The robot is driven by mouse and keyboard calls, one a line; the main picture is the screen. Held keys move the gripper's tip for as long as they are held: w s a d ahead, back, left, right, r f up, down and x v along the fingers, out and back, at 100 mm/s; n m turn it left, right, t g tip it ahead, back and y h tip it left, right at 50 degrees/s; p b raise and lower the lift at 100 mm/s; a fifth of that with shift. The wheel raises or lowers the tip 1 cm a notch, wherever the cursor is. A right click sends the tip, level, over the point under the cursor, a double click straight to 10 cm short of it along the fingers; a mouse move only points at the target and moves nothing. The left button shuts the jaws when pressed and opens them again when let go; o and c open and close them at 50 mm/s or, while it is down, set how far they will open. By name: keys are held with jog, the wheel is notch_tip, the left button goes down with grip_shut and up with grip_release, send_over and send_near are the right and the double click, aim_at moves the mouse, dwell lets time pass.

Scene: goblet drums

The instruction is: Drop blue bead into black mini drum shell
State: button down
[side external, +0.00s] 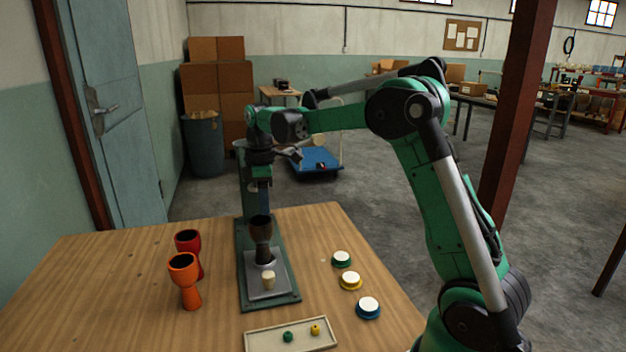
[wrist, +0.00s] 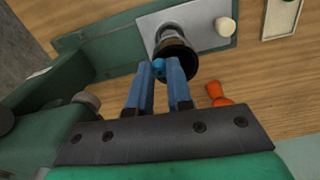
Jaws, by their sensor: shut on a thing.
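The black mini drum shell (side external: 260,232) stands upright on a grey metal plate, its mouth facing up. In the wrist view its dark open mouth (wrist: 188,66) lies just beyond my fingertips. My gripper (side external: 263,208) points down directly above the shell, its blue fingers close to the rim. In the wrist view my gripper (wrist: 159,67) is shut on the blue bead (wrist: 158,65), which shows between the fingertips, at the near edge of the mouth in the picture. The side view does not show the bead. Whether the fingertips touch the rim cannot be told.
A cream peg (side external: 268,281) stands on the plate in front of the shell. Red (side external: 189,243) and orange (side external: 184,272) drum shells stand left. White-topped discs with green (side external: 341,259), yellow (side external: 350,281) and blue (side external: 368,308) rims lie right. A cream tray (side external: 262,343) holds green and yellow beads.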

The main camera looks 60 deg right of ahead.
jog(key=shift+f, duration=0.3)
jog(key=c, duration=0.7)
grip_release()
jog(key=shift+r, duration=0.1)
jog(key=shift+r, duration=2.7)
